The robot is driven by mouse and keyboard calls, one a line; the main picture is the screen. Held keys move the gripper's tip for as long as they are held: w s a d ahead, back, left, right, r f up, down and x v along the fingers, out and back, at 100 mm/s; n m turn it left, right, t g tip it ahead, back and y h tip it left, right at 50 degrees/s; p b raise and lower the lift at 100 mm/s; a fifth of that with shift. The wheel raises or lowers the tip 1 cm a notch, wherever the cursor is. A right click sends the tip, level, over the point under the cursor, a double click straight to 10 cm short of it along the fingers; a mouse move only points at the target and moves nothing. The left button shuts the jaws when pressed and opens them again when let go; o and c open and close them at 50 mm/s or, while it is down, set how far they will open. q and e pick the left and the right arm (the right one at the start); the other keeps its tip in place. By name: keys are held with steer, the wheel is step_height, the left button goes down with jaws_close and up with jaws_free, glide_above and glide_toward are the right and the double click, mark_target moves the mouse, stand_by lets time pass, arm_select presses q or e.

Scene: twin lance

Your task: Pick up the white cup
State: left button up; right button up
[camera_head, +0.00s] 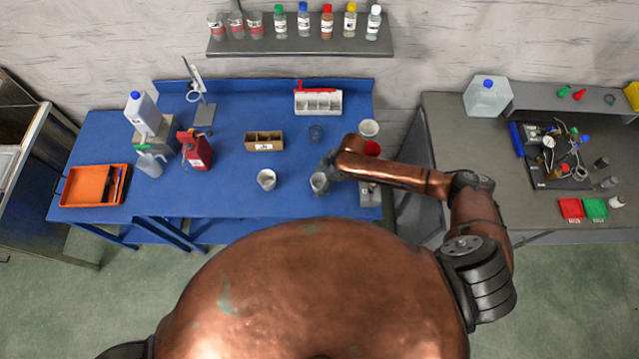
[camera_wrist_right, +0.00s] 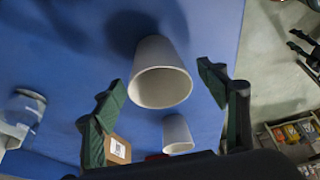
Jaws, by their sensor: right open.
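A white cup (camera_head: 319,184) stands on the blue table near its front edge, partly behind my right gripper (camera_head: 326,168). In the right wrist view, a white cup (camera_wrist_right: 160,72) appears between the two spread fingers of my right gripper (camera_wrist_right: 162,80), its mouth facing the camera. The fingers are open, with visible gaps on both sides of the cup. Another white cup (camera_wrist_right: 178,134) shows lower in the wrist view. My left gripper is not in view.
A red canister (camera_head: 198,150) and an orange tray (camera_head: 84,186) are at left. Free blue tabletop (camera_head: 228,195) lies left of the cups.

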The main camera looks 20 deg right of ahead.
mark_target(320, 178)
steer(key=shift+c, duration=0.5)
steer(key=c, duration=0.8)
steer(key=shift+r, duration=0.4)
step_height(320, 178, up, 2)
steer(key=shift+r, duration=0.25)
steer(key=s+r+b, duration=0.3)
steer(key=s+r, duration=0.6)
steer(key=s, duration=0.5)
steer(key=shift+r, duration=0.35)
